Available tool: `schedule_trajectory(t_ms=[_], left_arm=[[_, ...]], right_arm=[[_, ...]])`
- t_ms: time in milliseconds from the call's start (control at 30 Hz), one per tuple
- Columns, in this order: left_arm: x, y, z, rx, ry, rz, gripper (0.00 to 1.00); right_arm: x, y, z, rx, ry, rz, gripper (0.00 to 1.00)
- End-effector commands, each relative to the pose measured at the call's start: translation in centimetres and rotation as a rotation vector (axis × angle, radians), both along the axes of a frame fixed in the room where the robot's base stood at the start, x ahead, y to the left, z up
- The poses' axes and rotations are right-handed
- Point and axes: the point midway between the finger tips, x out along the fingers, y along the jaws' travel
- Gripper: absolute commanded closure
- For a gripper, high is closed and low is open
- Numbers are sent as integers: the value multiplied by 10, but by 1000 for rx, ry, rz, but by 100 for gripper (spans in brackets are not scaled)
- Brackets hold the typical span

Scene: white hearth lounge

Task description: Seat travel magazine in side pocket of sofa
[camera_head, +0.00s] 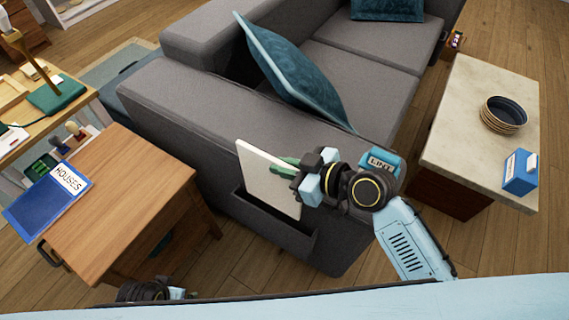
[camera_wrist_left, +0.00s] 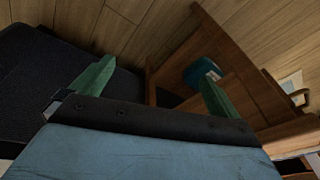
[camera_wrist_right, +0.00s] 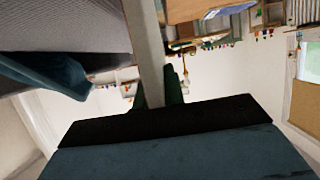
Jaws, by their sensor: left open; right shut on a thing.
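A thin pale magazine (camera_head: 268,178) is held upright by my right gripper (camera_head: 290,166), which is shut on its right edge. The magazine's cover is not readable. Its lower edge is at the opening of the dark side pocket (camera_head: 275,228) on the grey sofa's (camera_head: 190,105) arm; whether it touches the bottom is hidden. In the right wrist view the magazine (camera_wrist_right: 145,50) shows edge-on between the fingers (camera_wrist_right: 160,97). My left gripper (camera_wrist_left: 152,88) is open and empty, low near the wooden side table; in the head view only part of the left arm shows at the bottom edge.
A wooden side table (camera_head: 125,190) with a blue "HOUSES" magazine (camera_head: 50,198) stands left of the pocket. A stone-topped table (camera_head: 470,120) with stacked bowls (camera_head: 504,115) and a blue box (camera_head: 519,172) stands right. A teal cushion (camera_head: 290,70) leans on the sofa.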

Motion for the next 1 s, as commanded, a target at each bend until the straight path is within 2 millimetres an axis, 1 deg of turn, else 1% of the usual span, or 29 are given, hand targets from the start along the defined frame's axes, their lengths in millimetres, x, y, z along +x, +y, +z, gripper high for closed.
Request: schedule_trajectory(t_ms=[300,500,700,1000], left_arm=[[10,-17,24,-21,-18,-2,0],[12,-22,35,-28,-24,-2,0],[13,-24,40,-31,-27,-3,0],[13,-24,41,-31,-27,-3,0]], right_arm=[[0,0,-15,0,-1,0,100],[0,0,-21,1,-2,0,100],[0,0,-22,1,-2,0,100],[0,0,-22,1,-2,0,100]])
